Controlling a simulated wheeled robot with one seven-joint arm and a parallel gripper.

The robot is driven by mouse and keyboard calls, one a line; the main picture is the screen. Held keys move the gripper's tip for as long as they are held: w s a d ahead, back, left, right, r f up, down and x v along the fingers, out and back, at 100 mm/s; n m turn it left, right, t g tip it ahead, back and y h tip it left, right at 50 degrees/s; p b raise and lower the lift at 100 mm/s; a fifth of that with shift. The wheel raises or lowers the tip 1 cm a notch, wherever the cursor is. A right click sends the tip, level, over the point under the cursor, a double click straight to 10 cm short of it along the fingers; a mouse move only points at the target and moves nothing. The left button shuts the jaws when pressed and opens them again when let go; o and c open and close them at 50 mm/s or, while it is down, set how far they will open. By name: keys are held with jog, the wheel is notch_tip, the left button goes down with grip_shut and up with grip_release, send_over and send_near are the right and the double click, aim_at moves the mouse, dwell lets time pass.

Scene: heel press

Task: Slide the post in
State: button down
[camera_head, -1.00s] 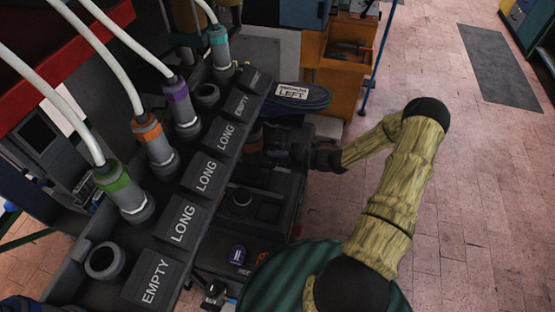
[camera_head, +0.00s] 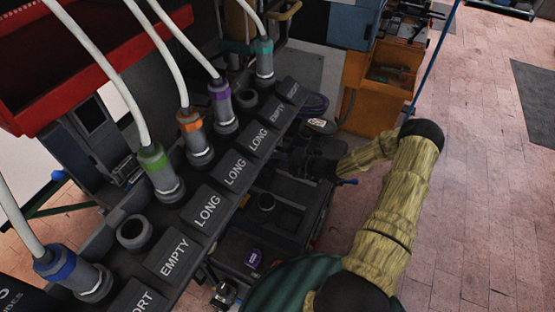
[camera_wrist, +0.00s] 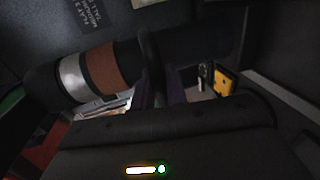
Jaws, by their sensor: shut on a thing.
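The post (camera_wrist: 100,68), by its look, is a dark cylinder with a silver band and a red-brown band. It lies slanted across the upper part of the wrist view. My gripper (camera_wrist: 158,65) is shut on it, with the dark fingers crossing it right of the brown band. In the head view my gripper (camera_head: 300,163) is low beside the dark machine (camera_head: 285,215), under the row of labelled blocks. There the post is hidden or too dark to make out. Whether its end touches or enters a hole cannot be told.
Plugs with coloured rings (camera_head: 200,150) and white hoses stand along the labelled panel (camera_head: 208,210). A dark round knob (camera_head: 264,202) sits on the machine. An orange cabinet (camera_head: 382,95) stands behind. Brick floor (camera_head: 480,200) at the right is clear.

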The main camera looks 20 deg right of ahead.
jog(key=shift+a+r, duration=0.1)
jog(key=shift+a, duration=0.05)
jog(key=c, duration=1.6)
grip_release()
jog(key=shift+w, duration=0.1)
jog(key=shift+o, duration=0.6)
jog(key=shift+w+a, duration=0.1)
jog(key=shift+s+d, duration=0.2)
jog(key=shift+d, duration=0.1)
jog(key=b+v, duration=0.2)
jog(key=v, duration=1.5)
jog(key=shift+b, duration=0.3)
